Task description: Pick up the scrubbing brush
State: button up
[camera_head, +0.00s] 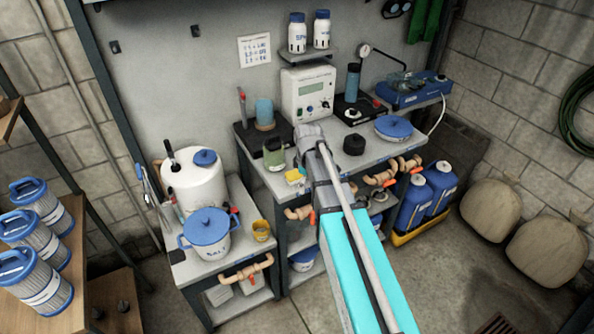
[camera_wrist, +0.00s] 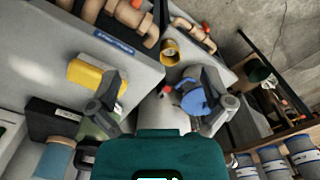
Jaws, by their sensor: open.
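A yellow block-shaped thing with a paler side, which may be the scrubbing brush, lies on the grey bench near its front edge in the wrist view (camera_wrist: 88,74). It also shows as a small yellow and white thing left of my arm in the head view (camera_head: 295,178). Its bristles cannot be made out. My gripper (camera_wrist: 160,97) is open, with nothing between its fingertips. Its left finger shows just beside the yellow block, partly over its edge. In the head view my arm hides the gripper's fingers.
A green jar (camera_head: 273,155) stands close behind the yellow block. Pipe fittings (camera_head: 299,212) sit below the bench front. A white instrument (camera_head: 308,94) stands behind.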

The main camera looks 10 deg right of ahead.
jog(key=w+r+n+p, duration=0.5)
jog(key=w+n, duration=0.5)
jog(key=w, duration=0.4)
jog(key=shift+r, duration=0.45)
jog(key=shift+d+f, duration=0.1)
jog(key=shift+f, duration=0.05)
notch_tip(320, 180, down, 8)
jog(key=b, duration=0.8)
jog(key=shift+f, duration=0.15)
jog(key=shift+f+b, duration=0.15)
jog(key=shift+b, duration=0.25)
jog(key=shift+s+a+f+b, duration=0.1)
jog(key=shift+f+b, duration=1.15)
jog(key=shift+a+f+b, duration=0.1)
jog(key=shift+f+b, duration=1.1)
jog(key=shift+f, duration=0.05)
